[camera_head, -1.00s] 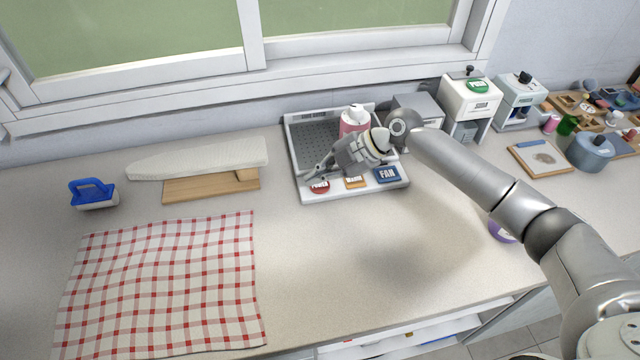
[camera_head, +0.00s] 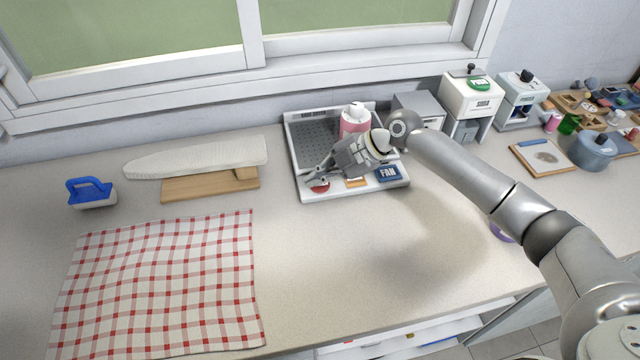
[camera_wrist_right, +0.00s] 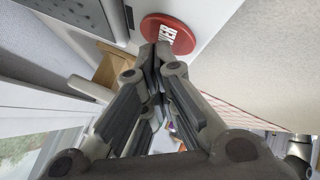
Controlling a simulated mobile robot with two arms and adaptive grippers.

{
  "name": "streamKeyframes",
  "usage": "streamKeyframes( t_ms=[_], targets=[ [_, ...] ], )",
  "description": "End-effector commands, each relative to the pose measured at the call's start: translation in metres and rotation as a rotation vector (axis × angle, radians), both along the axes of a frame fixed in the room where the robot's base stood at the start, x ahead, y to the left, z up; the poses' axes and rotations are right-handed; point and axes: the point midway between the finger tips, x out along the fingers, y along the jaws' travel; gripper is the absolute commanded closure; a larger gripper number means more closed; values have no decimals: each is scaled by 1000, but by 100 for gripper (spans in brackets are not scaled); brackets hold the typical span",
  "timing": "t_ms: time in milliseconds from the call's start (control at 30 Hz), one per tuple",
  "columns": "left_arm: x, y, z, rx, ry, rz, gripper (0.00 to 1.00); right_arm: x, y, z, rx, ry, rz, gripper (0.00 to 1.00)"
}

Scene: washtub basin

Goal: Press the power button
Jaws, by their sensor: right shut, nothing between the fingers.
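The power button is a round red button (camera_head: 319,187) with white lettering at the front left of a white tray-like device (camera_head: 398,189). My right gripper (camera_head: 311,180) is shut and empty, with its fingertips over the red button and partly covering it. In the right wrist view the red button (camera_wrist_right: 168,30) shows just beyond the closed fingertips (camera_wrist_right: 157,48), which overlap its edge. I cannot tell for sure whether they touch it. A blue FAN button (camera_head: 388,174) and an orange button (camera_head: 356,183) sit to its right. My left gripper is not in view.
A pink bottle (camera_head: 354,120) stands on the device behind my right gripper. A small ironing board (camera_head: 200,160), a blue-handled brush (camera_head: 92,193) and a checked cloth (camera_head: 160,285) lie to the left. White dispensers (camera_head: 470,100) stand at the right.

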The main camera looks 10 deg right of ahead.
Motion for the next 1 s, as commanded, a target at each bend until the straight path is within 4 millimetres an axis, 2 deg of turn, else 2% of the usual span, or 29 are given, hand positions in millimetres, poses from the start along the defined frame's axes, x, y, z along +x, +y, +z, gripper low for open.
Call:
streamKeyframes(
  t_ms=[700, 1000],
  targets=[
    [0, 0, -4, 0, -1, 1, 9, 0, 0, -4, 0, 0, 0, 100],
    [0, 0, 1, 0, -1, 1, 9, 0, 0, 8, 0, -1, 1, 100]
  ],
)
